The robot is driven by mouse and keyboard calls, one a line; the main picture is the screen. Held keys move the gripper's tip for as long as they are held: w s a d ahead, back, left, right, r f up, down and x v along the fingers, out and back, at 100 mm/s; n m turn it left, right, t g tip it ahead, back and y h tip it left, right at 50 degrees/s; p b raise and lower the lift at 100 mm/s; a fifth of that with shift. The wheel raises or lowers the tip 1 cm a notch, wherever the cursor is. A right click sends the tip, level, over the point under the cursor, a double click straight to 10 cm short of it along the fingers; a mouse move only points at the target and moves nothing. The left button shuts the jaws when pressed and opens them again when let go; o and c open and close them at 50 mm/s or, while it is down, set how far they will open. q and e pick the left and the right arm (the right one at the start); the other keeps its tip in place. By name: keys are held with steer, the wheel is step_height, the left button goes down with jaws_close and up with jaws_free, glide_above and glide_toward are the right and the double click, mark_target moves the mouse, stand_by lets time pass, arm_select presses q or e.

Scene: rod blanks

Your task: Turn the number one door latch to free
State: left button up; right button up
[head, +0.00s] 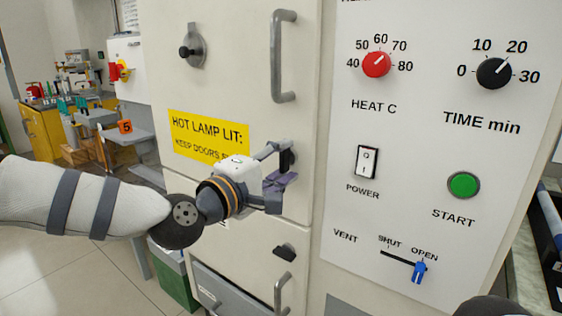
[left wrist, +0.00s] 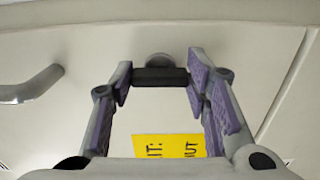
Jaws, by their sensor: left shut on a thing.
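I cannot read a number on either latch. My right gripper is not in view.
The upper door has a long handle (head: 283,56) and a grey knob (head: 190,46). A lower handle (head: 283,294) is below. The control panel (head: 440,150) stands close on the right. A green bin (head: 173,275) is on the floor under my left arm.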

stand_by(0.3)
arm_select(q)
steer(key=o, duration=1.2)
steer(key=shift+c, duration=0.2)
steer(key=v, duration=1.2)
